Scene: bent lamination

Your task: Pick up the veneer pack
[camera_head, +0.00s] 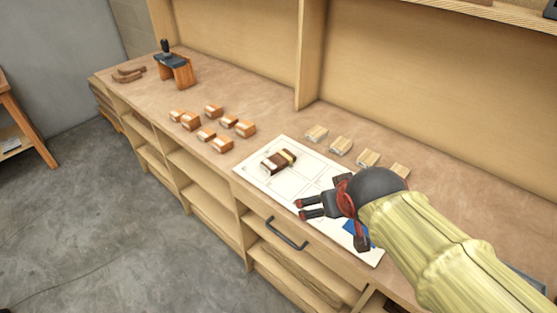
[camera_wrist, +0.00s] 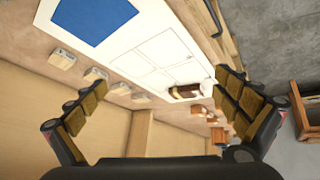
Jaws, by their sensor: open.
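A dark brown and cream striped pack (camera_head: 278,161), seemingly the veneer pack, lies on a white ruled sheet (camera_head: 250,176) on the bench. It also shows in the wrist view (camera_wrist: 186,91), between my fingers but farther off. Several pale small packs (camera_head: 340,145) lie in a row behind the sheet; I cannot tell whether these are veneer too. My gripper (camera_head: 302,209) is open and empty above the sheet's front part, to the right of and nearer than the striped pack, apart from it.
Several orange-brown wooden blocks (camera_head: 222,144) stand left of the sheet. A wooden stand with a dark top (camera_head: 174,69) is at the far left end. A blue square (camera_wrist: 95,18) lies on the sheet. An upright panel (camera_head: 309,50) rises behind. A drawer handle (camera_head: 286,235) juts out in front.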

